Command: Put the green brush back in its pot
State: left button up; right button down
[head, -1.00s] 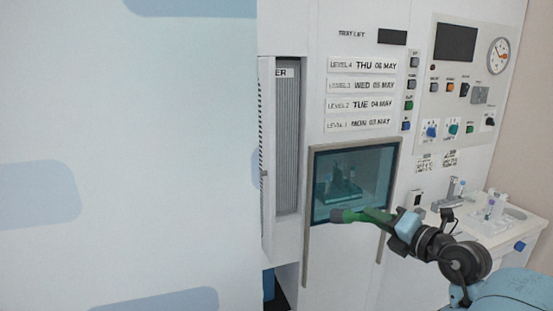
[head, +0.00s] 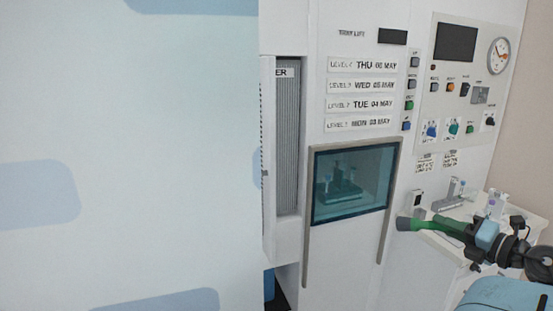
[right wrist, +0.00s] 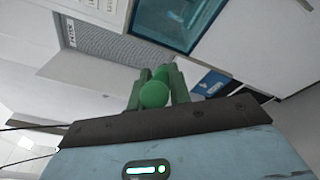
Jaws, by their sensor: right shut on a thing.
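The green brush (head: 437,225) is held roughly level in front of the white counter, its dark grey-green bristle end pointing left. My right gripper (head: 470,230) is shut on its handle. In the right wrist view the rounded green end of the brush (right wrist: 154,94) shows between the fingers of my right gripper (right wrist: 157,88). I cannot make out the brush's pot in either view. My left gripper is not in view.
A white counter (head: 440,246) with small bottles and a grey stand (head: 455,193) is behind the brush. A glazed hatch (head: 352,185) in the white machine wall is to its left. A large pale panel (head: 130,120) blocks the left half of the head view.

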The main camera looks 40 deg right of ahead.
jog(key=shift+s+d+f, duration=0.1)
jog(key=shift+s+d, duration=0.35)
jog(key=shift+d, duration=0.05)
